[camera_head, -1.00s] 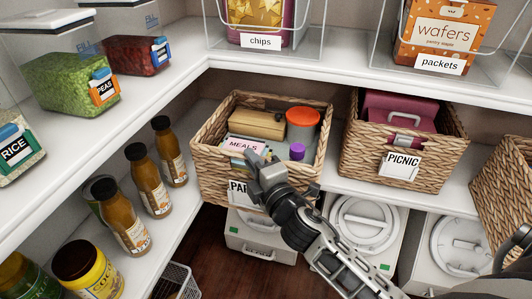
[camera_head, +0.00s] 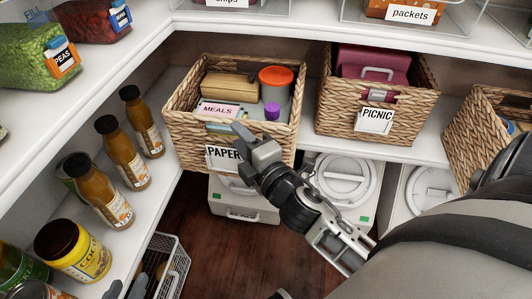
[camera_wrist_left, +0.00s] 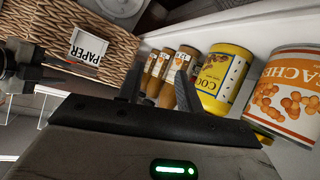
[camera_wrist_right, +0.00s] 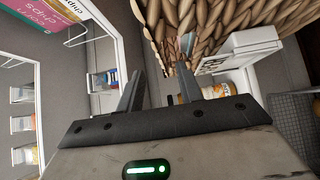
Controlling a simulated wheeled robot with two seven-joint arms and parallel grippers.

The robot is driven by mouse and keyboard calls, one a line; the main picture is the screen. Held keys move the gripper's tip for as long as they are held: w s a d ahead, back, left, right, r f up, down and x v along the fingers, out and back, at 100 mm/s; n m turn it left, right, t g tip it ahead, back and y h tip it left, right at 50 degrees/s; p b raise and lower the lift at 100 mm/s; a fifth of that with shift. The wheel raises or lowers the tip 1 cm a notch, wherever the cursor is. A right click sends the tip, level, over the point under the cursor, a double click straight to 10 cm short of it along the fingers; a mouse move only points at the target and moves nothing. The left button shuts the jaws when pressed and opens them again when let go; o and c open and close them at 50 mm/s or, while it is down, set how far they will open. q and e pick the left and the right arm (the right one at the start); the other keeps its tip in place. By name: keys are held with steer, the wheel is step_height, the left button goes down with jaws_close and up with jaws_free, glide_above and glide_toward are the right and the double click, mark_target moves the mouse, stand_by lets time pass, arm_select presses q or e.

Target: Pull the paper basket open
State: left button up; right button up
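The paper basket (camera_head: 180,142) is a woven wicker box with a white "PAPER" label (camera_head: 222,157) on its front. It stands on the middle shelf and holds several items. My right gripper (camera_head: 245,140) is at its front rim, just right of the label. In the right wrist view its fingers (camera_wrist_right: 160,72) are apart beside the wicker; I see nothing held, and contact is unclear. My left gripper's fingertips (camera_head: 125,289) show at the bottom left of the head view. In the left wrist view they are apart and empty (camera_wrist_left: 160,68), with the paper basket (camera_wrist_left: 110,32) beyond.
The picnic basket (camera_head: 420,105) stands right of the paper basket, and another wicker basket (camera_head: 470,140) is further right. Bottles (camera_head: 125,155) and a yellow can (camera_head: 72,250) line the left shelf. A wire basket (camera_head: 170,265) is low on the floor. White lidded bins (camera_head: 240,200) stand underneath.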

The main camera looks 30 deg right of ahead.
arm_select(q)
steer(key=shift+d+r+t+h+b, duration=0.35)
steer(key=shift+r+b, duration=0.2)
steer(key=shift+b, duration=0.2)
arm_select(e)
steer(key=s, duration=1)
steer(key=shift+s, duration=0.15)
arm_select(q)
steer(key=shift+a, duration=0.1)
